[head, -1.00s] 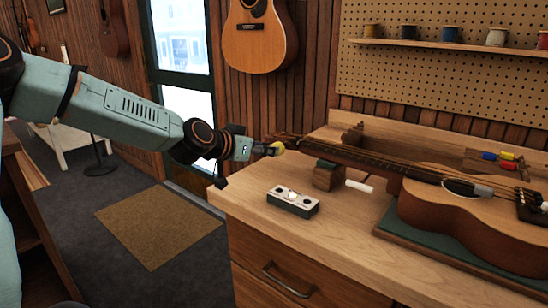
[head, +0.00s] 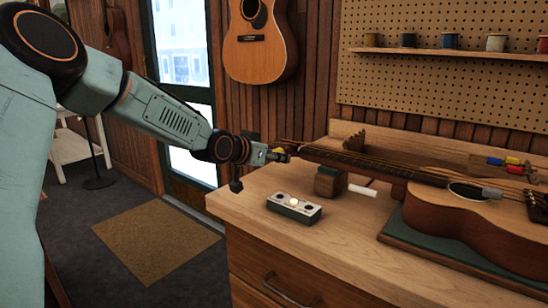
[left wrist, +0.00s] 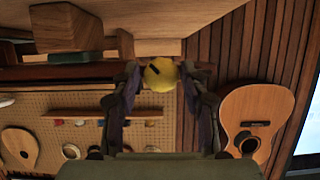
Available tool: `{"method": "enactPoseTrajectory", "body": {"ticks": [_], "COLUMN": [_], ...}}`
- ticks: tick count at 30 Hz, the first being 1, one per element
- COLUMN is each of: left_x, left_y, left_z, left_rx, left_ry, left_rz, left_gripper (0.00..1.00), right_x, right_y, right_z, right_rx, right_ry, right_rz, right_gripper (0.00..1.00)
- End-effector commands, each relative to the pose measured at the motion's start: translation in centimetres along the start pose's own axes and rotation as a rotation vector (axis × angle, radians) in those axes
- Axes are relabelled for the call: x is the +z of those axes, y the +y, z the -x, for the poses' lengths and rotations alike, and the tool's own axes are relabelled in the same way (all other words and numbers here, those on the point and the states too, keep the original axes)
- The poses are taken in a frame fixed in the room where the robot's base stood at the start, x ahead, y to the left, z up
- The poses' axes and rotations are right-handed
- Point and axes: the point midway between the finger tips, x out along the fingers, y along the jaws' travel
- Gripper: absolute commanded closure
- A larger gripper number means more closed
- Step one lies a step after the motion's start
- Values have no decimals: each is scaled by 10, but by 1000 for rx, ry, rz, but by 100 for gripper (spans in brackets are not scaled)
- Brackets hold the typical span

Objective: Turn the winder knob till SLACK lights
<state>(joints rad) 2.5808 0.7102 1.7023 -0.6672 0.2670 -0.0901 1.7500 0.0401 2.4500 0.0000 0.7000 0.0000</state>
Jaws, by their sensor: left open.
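The yellow winder knob (head: 279,150) is at the headstock end of the ukulele (head: 470,222), which lies on the workbench. My left gripper (head: 284,155) is at the knob, coming in from the left. In the left wrist view, the knob (left wrist: 161,74), with a dark slot mark, sits between the open fingers (left wrist: 160,82). Whether a finger touches it is unclear. A small pale box (head: 294,208) with three round spots on top stands on the bench. Its middle spot is bright, the outer two dark; any lettering is unreadable. My right gripper is not in view.
A wooden block (head: 328,181) supports the ukulele's neck, with a white cylinder (head: 362,190) beside it. The workbench's (head: 248,208) front left is clear around the box. A guitar (head: 260,42) hangs on the wall behind. A shelf of spools (head: 450,51) is at the back.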

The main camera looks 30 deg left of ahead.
Motion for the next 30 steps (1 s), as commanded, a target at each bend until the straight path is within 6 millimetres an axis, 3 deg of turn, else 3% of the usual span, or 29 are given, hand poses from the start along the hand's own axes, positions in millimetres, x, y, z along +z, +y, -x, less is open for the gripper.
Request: {"method": "enactPoseTrajectory", "body": {"ticks": [5, 19, 30], "left_x": [0, 0, -1], "left_y": [0, 0, -1], "left_z": [0, 0, 1], "left_rx": [0, 0, 17], "left_ry": [0, 0, -2], "left_rz": [0, 0, 42], "left_gripper": [56, 96, 96], "right_x": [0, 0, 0], "right_y": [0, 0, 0], "right_z": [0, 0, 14], "right_rx": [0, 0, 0], "right_ry": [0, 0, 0], "right_rz": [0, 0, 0], "right_gripper": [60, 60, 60]}}
